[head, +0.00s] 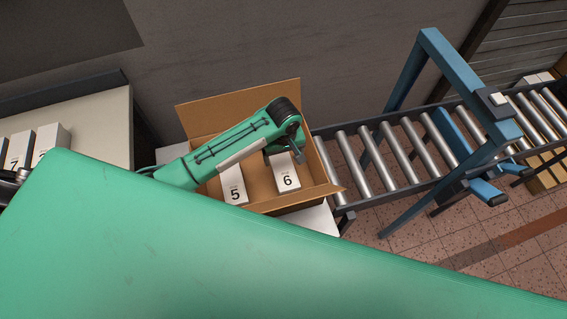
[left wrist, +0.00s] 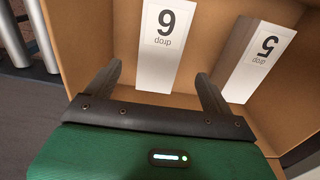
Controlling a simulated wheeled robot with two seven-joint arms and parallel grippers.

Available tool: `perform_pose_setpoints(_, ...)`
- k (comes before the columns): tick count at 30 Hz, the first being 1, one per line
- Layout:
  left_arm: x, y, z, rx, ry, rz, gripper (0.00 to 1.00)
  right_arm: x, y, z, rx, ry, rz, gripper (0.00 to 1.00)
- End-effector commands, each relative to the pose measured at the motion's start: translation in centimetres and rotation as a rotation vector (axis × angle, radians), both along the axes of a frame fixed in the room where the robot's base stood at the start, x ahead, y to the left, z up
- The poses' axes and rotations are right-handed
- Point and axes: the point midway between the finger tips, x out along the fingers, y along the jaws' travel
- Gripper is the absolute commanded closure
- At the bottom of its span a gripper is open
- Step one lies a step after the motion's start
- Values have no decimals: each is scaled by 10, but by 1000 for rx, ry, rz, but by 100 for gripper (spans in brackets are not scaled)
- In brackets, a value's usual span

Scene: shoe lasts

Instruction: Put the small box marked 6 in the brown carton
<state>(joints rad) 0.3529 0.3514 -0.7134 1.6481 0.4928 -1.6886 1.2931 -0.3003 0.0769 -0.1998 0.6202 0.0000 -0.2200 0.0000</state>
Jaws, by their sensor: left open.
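The small white box marked 6 (head: 285,172) is inside the brown carton (head: 320,191), on the right of a white box marked 5 (head: 234,185). My left gripper (head: 292,146) is over the carton, close above the far end of the box marked 6 and partly covering it. In the left wrist view the open fingers (left wrist: 157,78) stand apart, with the box marked 6 (left wrist: 162,70) between and beyond them, apparently free. The carton's cardboard wall (left wrist: 93,30) shows around it. My right gripper is not in view.
Several white boxes, one marked 7 (head: 19,150), stand on a pale table (head: 95,120) at the left. A roller conveyor (head: 400,145) runs right from the carton, under a blue frame (head: 455,65). The carton's flaps are open. My green arm fills the foreground.

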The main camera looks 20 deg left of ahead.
Motion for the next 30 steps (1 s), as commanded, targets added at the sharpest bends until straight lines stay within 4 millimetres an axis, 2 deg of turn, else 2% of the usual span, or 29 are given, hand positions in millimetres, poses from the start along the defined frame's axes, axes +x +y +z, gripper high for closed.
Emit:
perform_pose_setpoints(3,0,0,19,-1,-2,0,15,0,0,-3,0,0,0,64)
perform_pose_setpoints(7,0,0,31,1,-1,0,15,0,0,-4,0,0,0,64)
perform_pose_setpoints(26,0,0,36,1,1,0,15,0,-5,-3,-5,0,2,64)
perform_pose_setpoints(30,0,0,49,1,1,0,15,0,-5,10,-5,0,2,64)
